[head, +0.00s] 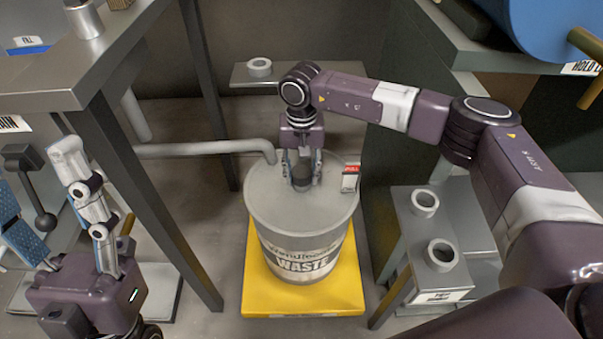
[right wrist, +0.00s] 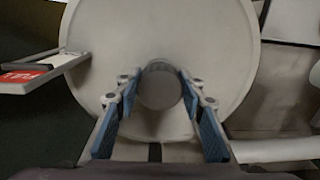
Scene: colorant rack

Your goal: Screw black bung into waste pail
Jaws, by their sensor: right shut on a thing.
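The waste pail (head: 270,222) is a grey drum with a "WASTE" label, standing on a yellow base. My right gripper (head: 303,180) points down over the pail's lid, with its fingers on both sides of the dark round bung (head: 304,182). The right wrist view shows the gripper (right wrist: 160,92) shut on the bung (right wrist: 160,88), which sits over the lid (right wrist: 110,45). Whether the bung is seated in the opening is hidden beneath it. My left gripper (head: 28,215) is at the lower left, away from the pail; its blue-padded fingers look spread apart, with nothing between them.
A bent pipe (head: 205,149) ends just above the pail's left rim. A red and white tag (head: 350,178) stands at its right rim. Grey ring holders (head: 439,254) sit on a stand at right, another (head: 259,67) on a back shelf. A table leg (head: 155,195) stands left.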

